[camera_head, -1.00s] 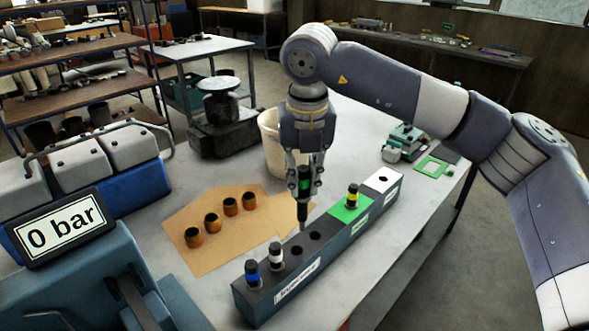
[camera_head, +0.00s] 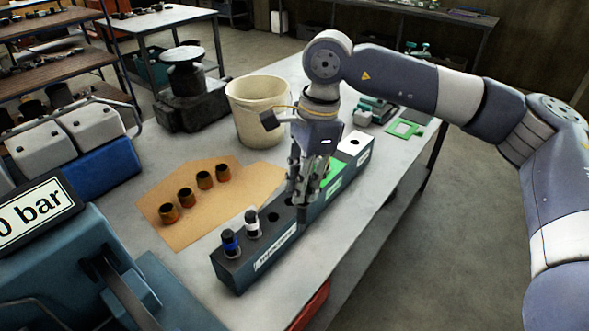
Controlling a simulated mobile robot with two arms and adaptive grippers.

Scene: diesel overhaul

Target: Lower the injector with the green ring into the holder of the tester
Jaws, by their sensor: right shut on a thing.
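My right gripper (camera_head: 303,190) is over the middle of the dark injector rack (camera_head: 240,272), pointing down. It is shut on the injector with the green ring. The fingers cover nearly all of this injector, and its ring cannot be made out now. I cannot tell whether its lower end is clear of the rack. The teal tester (camera_head: 70,265) stands at the lower left with its display (camera_head: 38,215), partly cut off, reading "0 bar". The tester's holder cannot be clearly made out. My left gripper is not in view.
Injectors with a blue ring (camera_head: 230,242) and a white ring (camera_head: 252,223) stand in the rack's near end. Several brass sleeves (camera_head: 187,197) stand on brown cardboard (camera_head: 225,218). A cream bucket (camera_head: 258,112) stands behind. Bare tabletop lies right of the rack.

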